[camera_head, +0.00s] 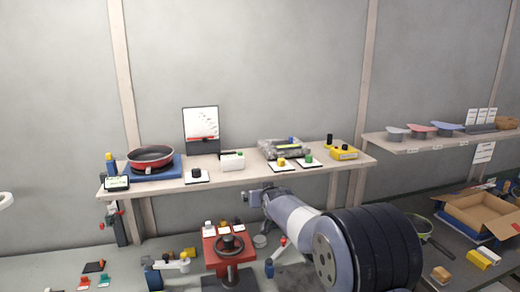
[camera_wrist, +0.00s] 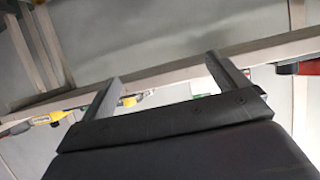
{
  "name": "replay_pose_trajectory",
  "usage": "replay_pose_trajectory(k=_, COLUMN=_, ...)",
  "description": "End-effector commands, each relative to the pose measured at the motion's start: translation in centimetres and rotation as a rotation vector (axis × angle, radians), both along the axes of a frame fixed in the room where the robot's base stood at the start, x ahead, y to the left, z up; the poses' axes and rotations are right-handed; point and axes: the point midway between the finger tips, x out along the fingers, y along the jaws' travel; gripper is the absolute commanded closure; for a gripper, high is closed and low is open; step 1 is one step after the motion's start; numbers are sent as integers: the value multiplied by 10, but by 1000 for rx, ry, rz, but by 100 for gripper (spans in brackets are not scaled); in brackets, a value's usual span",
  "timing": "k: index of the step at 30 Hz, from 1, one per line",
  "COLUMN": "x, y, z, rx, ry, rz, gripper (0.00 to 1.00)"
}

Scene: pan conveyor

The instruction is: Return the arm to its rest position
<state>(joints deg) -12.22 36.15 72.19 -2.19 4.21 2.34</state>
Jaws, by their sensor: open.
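My gripper (camera_wrist: 165,72) shows in the wrist view with its two fingers spread wide and nothing between them. The beam of a shelf crosses the picture behind the fingers. In the head view my arm (camera_head: 292,215) reaches up from the lower right toward the shelf (camera_head: 235,178); the gripper's fingertips cannot be made out there. A red pan (camera_head: 151,156) sits on a blue stand (camera_head: 166,171) at the shelf's left end, apart from my arm.
An open cardboard box (camera_head: 482,212) is at the right.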

Motion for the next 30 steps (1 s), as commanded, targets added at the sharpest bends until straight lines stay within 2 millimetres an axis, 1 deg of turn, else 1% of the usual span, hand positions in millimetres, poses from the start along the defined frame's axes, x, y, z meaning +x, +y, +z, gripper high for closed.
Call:
replay_pose_trajectory(k=1, x=-2, y=-5, z=-10, rx=-1, ry=4, rz=-5, gripper=6)
replay_pose_trajectory(k=9, x=-17, y=-28, z=-57, rx=1, ry=4, rz=-31, gripper=6)
replay_pose_trajectory(k=18, x=-41, y=-53, z=-104, rx=3, ry=4, rz=-62, gripper=6)
replay_pose_trajectory(k=24, x=-57, y=-66, z=-126, rx=4, ry=3, rz=-79, gripper=6)
replay_pose_trajectory(k=30, x=-65, y=-72, z=-135, rx=4, ry=1, rz=-86, gripper=6)
